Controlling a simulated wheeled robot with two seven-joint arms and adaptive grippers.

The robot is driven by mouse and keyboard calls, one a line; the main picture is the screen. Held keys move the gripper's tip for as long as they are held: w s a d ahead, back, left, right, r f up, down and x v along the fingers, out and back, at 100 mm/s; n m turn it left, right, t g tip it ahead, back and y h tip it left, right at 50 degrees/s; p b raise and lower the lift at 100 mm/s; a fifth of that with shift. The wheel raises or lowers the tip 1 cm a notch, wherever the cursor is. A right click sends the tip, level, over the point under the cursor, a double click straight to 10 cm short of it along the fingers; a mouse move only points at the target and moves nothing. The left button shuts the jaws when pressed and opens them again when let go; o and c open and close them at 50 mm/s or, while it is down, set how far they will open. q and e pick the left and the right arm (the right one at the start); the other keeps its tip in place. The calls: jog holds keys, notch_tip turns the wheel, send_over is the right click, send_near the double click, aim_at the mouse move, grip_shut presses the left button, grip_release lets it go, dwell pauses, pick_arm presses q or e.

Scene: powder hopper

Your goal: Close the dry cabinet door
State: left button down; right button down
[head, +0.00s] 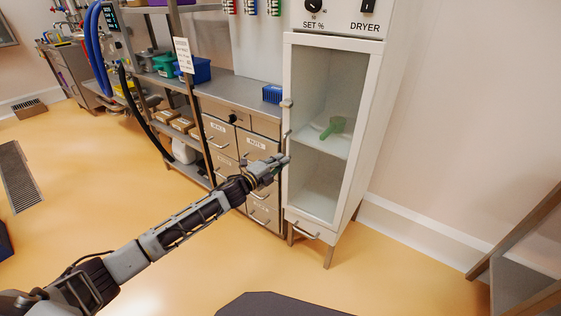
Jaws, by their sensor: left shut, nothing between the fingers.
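The dry cabinet (384,130) is a tall white unit on legs at the right of centre, with a control panel marked SET % and DRYER on top. Its door (333,42) has a white frame around a clear pane and lies roughly flush with the cabinet front. I cannot tell whether a small gap is left. A green scoop (334,127) shows on the shelf behind the pane. My left gripper (285,161) is shut and empty, its fingertips at the left edge of the door frame. Contact cannot be made out. My right gripper is not in view.
A steel drawer bench (238,140) stands directly left of the cabinet, with blue bins (272,94) on top. A steel rack with blue hoses (95,45) is farther left. A metal frame (520,260) stands at the lower right.

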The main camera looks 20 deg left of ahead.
pick_arm(q)
jog(key=w+h, duration=0.1)
jog(key=w+m+g+h+p, duration=0.1)
jog(key=shift+w+a+r, duration=0.1)
jog(key=shift+w+r, duration=0.1)
jog(key=shift+w, duration=0.2)
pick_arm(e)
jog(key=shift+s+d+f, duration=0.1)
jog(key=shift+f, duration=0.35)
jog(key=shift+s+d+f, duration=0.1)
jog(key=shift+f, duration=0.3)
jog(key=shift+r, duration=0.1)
pick_arm(q)
jog(key=shift+a, duration=0.1)
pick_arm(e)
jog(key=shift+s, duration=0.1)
